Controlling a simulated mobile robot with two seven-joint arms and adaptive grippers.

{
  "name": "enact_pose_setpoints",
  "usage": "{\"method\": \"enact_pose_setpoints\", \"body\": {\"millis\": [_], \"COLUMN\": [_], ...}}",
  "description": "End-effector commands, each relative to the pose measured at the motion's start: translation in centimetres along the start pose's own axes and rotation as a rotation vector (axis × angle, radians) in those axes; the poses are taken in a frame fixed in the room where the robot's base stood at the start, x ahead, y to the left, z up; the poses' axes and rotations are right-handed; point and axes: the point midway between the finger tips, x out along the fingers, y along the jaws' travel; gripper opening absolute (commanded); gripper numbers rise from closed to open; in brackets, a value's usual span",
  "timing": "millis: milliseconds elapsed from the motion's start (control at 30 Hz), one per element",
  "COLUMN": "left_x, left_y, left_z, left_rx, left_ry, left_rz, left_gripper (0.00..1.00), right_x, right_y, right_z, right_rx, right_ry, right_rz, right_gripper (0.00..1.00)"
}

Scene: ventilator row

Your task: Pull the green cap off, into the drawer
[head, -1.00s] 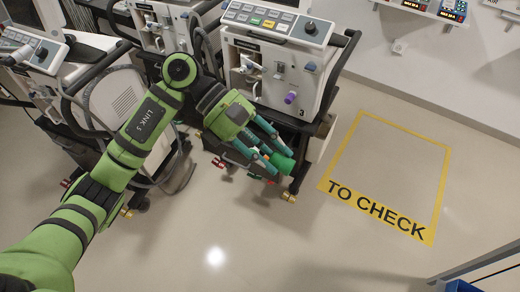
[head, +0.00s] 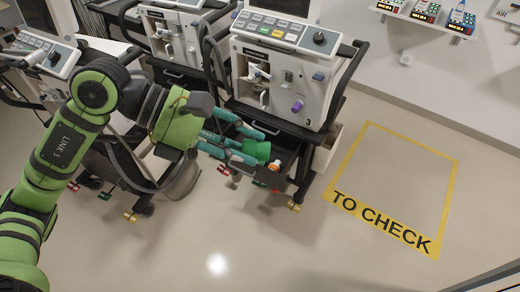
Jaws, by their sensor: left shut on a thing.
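My left gripper (head: 252,148) is shut on the green cap (head: 258,150), with teal fingers on either side of it. The gripper reaches in from the left and holds the cap in front of the lower part of the ventilator marked 3 (head: 315,105). A small orange and white thing (head: 275,166) shows just right of and below the cap. A dark, open drawer-like part (head: 268,180) lies below the ventilator there, partly hidden by the gripper and cap. I cannot tell whether the cap touches it. My right gripper is not in view.
More ventilators on carts stand at the left and back, close to my left arm. A purple knob (head: 297,106) sticks out of the ventilator's front. A yellow floor frame reading TO CHECK (head: 380,222) is empty at the right. The floor in front is clear.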

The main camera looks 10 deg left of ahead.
Motion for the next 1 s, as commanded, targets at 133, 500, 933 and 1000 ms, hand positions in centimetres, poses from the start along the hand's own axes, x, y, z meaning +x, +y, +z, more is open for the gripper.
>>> {"method": "enact_pose_setpoints", "body": {"millis": [133,500,933,1000], "left_x": [-1.2,2.1,6.8,7.0], "left_y": [-0.2,1.3,3.6,3.8], "left_z": [0.3,2.8,5.7,5.8], "left_rx": [-0.038,-0.127,-0.252,-0.257], "left_ry": [0.003,0.000,0.001,0.002], "left_rz": [0.062,0.204,0.392,0.401], "left_gripper": [0.00,0.00,0.00,0.00], "right_x": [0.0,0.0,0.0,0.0], "right_y": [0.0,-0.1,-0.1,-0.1], "right_z": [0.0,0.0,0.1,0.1], "right_rx": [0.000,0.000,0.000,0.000], "right_ry": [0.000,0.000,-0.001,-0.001], "right_rz": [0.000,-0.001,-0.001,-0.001], "right_gripper": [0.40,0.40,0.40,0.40]}}
